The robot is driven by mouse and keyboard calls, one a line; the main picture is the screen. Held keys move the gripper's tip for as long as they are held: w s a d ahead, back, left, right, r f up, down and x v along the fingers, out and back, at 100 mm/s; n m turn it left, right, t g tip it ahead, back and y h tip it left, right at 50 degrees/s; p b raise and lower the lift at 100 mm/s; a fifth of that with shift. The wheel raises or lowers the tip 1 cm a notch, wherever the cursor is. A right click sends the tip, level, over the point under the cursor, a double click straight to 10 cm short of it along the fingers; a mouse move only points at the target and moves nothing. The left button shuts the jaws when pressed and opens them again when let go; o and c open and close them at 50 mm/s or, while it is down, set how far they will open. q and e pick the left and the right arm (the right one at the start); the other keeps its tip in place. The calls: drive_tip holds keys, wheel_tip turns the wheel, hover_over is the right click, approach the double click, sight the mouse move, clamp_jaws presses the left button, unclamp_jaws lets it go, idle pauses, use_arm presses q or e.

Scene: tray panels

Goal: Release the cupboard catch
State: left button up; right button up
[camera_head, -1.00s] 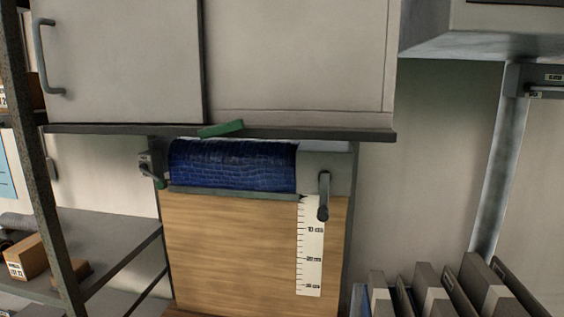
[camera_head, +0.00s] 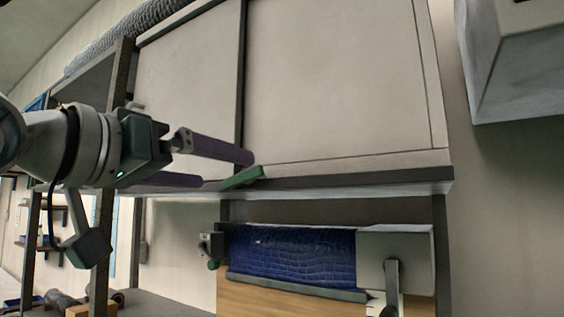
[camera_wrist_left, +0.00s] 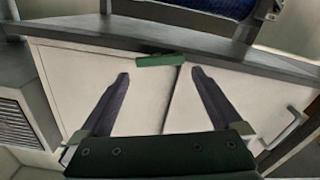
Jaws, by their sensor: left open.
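The cupboard catch is a small green bar (camera_head: 242,178) at the cupboard's bottom edge, by the seam between its two pale doors (camera_head: 335,80). The catch also shows in the left wrist view (camera_wrist_left: 160,60), just beyond my fingertips. My left gripper (camera_head: 227,171) is open with nothing between its two purple fingers. In the head view one fingertip overlaps the area close to the catch; I cannot tell whether they touch. In the left wrist view the fingers (camera_wrist_left: 160,74) point at the catch, one on either side of the seam. My right gripper is out of view.
A blue textured roll (camera_head: 290,255) on a holder with a crank (camera_head: 390,280) is below the cupboard. A grey wall box (camera_head: 515,55) hangs at the right. A dark shelf post (camera_head: 106,215) stands at the left. A door handle (camera_wrist_left: 282,130) shows in the left wrist view.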

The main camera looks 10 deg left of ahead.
sight(240, 180)
use_arm(q)
drive_tip(key=p+x, duration=0.1)
drive_tip(key=x, duration=0.3)
drive_tip(key=shift+w+p, duration=0.25)
drive_tip(key=shift+p, duration=0.1)
drive_tip(key=c, duration=1)
drive_tip(key=shift+d+f+m, duration=0.1)
drive_tip(key=shift+f+m, duration=0.05)
drive_tip(key=shift+m, duration=0.65)
drive_tip(key=shift+s+d+f+m+p, duration=0.1)
drive_tip(key=shift+f+m+p, duration=0.2)
drive_tip(key=shift+m, duration=0.6)
